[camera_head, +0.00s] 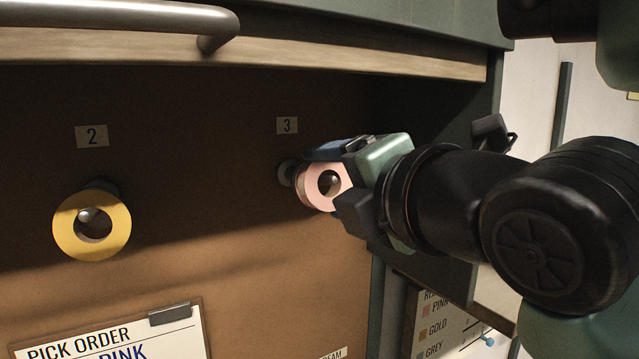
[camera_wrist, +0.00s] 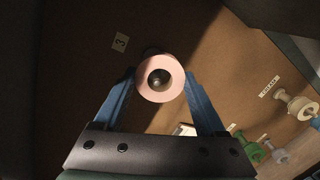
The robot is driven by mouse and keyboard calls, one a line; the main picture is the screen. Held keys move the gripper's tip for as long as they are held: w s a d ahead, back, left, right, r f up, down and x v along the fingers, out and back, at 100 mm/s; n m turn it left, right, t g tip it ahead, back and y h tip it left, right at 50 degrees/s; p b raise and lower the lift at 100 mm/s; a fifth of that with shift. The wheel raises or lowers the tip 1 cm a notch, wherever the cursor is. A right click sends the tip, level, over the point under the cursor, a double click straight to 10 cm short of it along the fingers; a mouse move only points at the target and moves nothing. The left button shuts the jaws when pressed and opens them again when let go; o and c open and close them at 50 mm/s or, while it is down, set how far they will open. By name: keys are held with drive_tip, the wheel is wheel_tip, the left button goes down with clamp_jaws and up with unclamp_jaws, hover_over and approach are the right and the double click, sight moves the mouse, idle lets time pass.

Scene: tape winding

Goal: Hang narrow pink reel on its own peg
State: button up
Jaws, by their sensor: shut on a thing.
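The narrow pink reel (camera_head: 309,190) is at the peg under label 3 in the head view. My gripper (camera_wrist: 161,88) is shut on the reel, one finger on each side. In the head view my gripper (camera_head: 329,180) reaches in from the right. How far the reel sits along the peg is hard to tell.
A gold reel (camera_head: 65,236) hangs on the peg under label 2. A pick order clipboard (camera_head: 184,340) is below it. A rail handle (camera_head: 120,16) runs along the top left. Several other reels, one green (camera_wrist: 250,149), show at the lower right in the wrist view.

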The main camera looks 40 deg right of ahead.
drive_tip(key=d+v, duration=0.1)
drive_tip(key=v, duration=0.6)
drive_tip(key=shift+s+a+r, duration=0.15)
drive_tip(key=shift+s+r, duration=0.2)
drive_tip(key=shift+s, duration=0.05)
idle(0.3)
drive_tip(key=shift+r, duration=0.1)
idle(0.3)
